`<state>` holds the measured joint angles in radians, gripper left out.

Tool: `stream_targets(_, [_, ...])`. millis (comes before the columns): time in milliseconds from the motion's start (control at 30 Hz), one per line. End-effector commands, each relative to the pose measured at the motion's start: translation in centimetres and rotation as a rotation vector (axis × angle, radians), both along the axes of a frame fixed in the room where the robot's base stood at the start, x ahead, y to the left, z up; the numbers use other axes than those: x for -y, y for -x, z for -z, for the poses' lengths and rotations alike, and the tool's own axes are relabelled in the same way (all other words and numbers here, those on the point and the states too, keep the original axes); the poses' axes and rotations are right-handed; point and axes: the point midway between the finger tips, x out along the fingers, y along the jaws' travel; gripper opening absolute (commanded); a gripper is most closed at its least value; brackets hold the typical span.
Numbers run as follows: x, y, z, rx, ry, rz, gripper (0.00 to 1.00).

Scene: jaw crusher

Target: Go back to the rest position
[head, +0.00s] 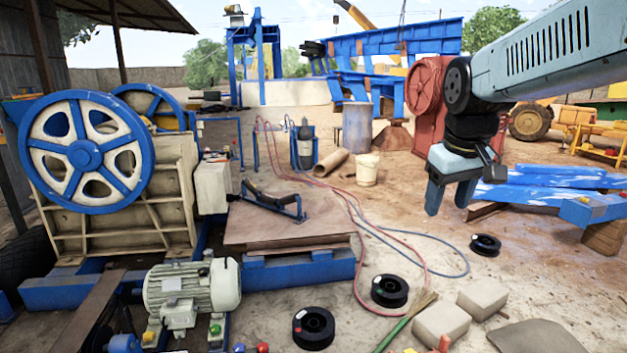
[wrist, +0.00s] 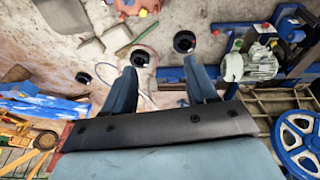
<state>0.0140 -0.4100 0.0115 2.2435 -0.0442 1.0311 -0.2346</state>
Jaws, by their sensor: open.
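My gripper (head: 449,198) hangs from the arm at the right of the head view, pointing down in the air above the dirt yard. Its two blue fingers are apart, with nothing between them. In the wrist view my gripper (wrist: 163,95) shows from behind, with both fingers spread and the ground beyond them. The arm reaches in from the upper right of the head view. The gripper appears apart from everything around it.
The jaw crusher (head: 120,190) with blue flywheels stands left, a motor (head: 190,290) before it. Blue beams (head: 560,190) lie right. A white bucket (head: 367,170) stands mid-yard.

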Motion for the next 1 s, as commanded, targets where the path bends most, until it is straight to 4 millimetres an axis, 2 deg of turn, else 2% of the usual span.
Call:
stream_targets(33, [-0.1, 1.1, 0.0, 0.022, -0.008, 0.017, 0.57])
stream_targets(300, [-0.5, 6.2, 1.0, 0.125, -0.068, 0.123, 0.57])
stream_targets(500, [-0.7, 9.0, 2.0, 0.187, -0.111, 0.186, 0.57])
stream_targets(700, [-0.8, 10.3, 2.6, 0.217, -0.133, 0.218, 0.57])
stream_targets(1000, [-0.7, 10.1, 2.8, 0.215, -0.135, 0.222, 0.57])
